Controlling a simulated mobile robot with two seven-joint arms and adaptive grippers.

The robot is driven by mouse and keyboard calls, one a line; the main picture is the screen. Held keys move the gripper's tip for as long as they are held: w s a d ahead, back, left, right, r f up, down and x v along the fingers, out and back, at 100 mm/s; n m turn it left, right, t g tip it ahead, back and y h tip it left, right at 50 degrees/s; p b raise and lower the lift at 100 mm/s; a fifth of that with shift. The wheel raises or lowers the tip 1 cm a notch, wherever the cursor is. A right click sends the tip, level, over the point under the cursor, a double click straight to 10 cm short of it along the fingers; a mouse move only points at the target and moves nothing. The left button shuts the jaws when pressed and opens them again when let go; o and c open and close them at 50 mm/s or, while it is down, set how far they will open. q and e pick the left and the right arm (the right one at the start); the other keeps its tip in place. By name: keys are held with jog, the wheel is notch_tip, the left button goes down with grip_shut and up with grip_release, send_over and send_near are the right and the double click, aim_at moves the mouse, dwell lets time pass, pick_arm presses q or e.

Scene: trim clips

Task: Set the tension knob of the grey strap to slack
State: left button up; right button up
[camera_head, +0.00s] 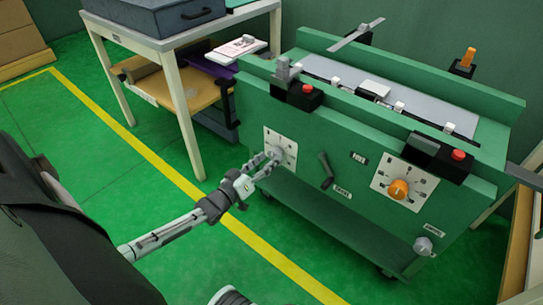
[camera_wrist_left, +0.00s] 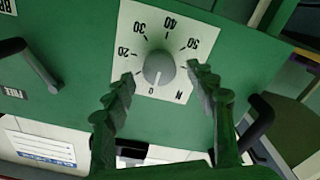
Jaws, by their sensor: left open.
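A round grey knob (camera_head: 277,155) sits on a white dial plate (camera_head: 289,140) at the left of the green machine's front. In the left wrist view the grey knob (camera_wrist_left: 159,66) has a pale pointer line toward the picture's bottom, near a mark like 0; the plate (camera_wrist_left: 130,27) also reads 20, 30, 40 and 50. My left gripper (camera_head: 267,163) is open, its fingers on either side of the knob just in front of the plate; I cannot tell whether they touch it. No strap can be made out clearly. My right gripper is out of view.
An orange knob (camera_head: 399,189) on a second plate is further right. A dark lever (camera_head: 326,171) is between the dials. Black blocks with red buttons (camera_head: 306,88) top the machine's front edge. A white-legged table (camera_head: 188,110) stands at the left; green floor is free in front.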

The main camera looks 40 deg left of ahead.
pick_arm(q)
jog(key=s, duration=0.9)
jog(key=shift+s+a, duration=0.2)
jog(key=shift+a, duration=0.2)
jog(key=s+d+f+m+g+p, duration=0.1)
jog(key=s+d+f+m+g, duration=0.2)
jog(key=d+f+g, duration=0.5)
jog(key=s+d+r+m+g+y, duration=0.1)
jog(key=s+d+m+g+y, duration=0.1)
jog(key=s+g, duration=0.5)
jog(key=s+d+m, duration=0.1)
jog(key=s, duration=0.5)
jog(key=shift+d+r+y+p, duration=0.15)
jog(key=shift+d+y+p, duration=0.15)
jog(key=shift+p, duration=0.1)
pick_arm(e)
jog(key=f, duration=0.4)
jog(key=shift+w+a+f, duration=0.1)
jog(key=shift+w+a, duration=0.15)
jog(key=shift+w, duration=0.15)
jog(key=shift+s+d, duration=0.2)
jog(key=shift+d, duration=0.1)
